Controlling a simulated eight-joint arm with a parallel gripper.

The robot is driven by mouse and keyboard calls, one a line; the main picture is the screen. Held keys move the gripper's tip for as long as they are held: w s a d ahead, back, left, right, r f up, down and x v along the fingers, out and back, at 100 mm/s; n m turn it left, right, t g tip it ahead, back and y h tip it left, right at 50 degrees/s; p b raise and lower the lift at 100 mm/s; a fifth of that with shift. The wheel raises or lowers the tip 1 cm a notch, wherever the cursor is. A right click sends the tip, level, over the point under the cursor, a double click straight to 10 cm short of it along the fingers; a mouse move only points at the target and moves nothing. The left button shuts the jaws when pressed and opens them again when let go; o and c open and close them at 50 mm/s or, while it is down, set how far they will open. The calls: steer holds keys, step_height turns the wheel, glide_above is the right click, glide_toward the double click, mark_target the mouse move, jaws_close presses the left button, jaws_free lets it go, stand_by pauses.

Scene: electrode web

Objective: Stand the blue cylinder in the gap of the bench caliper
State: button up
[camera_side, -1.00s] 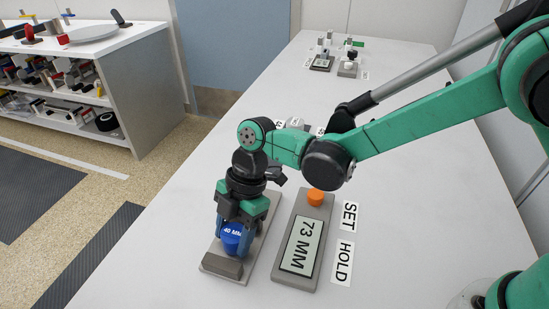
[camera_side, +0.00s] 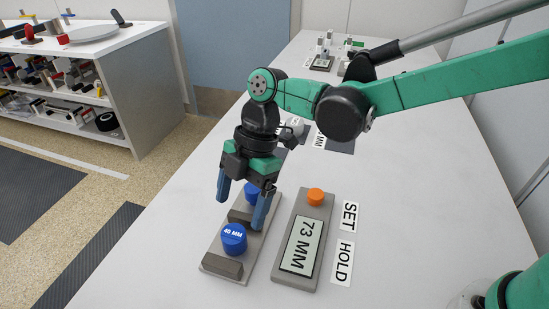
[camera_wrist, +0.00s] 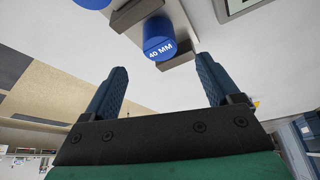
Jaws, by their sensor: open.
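The blue cylinder (camera_side: 233,240), marked 40 MM, stands upright between the two dark jaws of the bench caliper (camera_side: 222,265). In the wrist view the same cylinder (camera_wrist: 158,35) shows with a jaw on either side; I cannot tell whether it touches them. My gripper (camera_side: 239,214) is open and empty, above and a little behind the cylinder. Its blue fingers also show spread in the wrist view (camera_wrist: 161,64), apart from the cylinder. Another blue round piece (camera_side: 251,192) sits behind the rear jaw, partly hidden by my gripper.
A grey readout box (camera_side: 301,245) showing 73 MM, with an orange button (camera_side: 315,196), lies right of the caliper. SET (camera_side: 350,217) and HOLD (camera_side: 343,263) labels lie beside it. Small fixtures (camera_side: 322,62) stand at the table's far end. The table's left edge is close to the caliper.

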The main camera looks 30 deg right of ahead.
steer(key=d+r+m+t+h, duration=0.1)
steer(key=d+r+m+t, duration=0.1)
steer(key=d+r+m, duration=0.35)
steer(key=d+r+m+t, duration=0.3)
steer(key=d+m, duration=0.3)
steer(key=d, duration=0.2)
steer(key=s+d+f+m+t+h, duration=0.2)
steer(key=s+d+m+t+h, duration=0.1)
steer(key=d+m, duration=0.6)
steer(key=s+m+t, duration=0.1)
steer(key=s+m, duration=0.1)
steer(key=shift+s+d+f, duration=0.25)
steer(key=shift+s+d, duration=0.05)
steer(key=shift+d, duration=0.1)
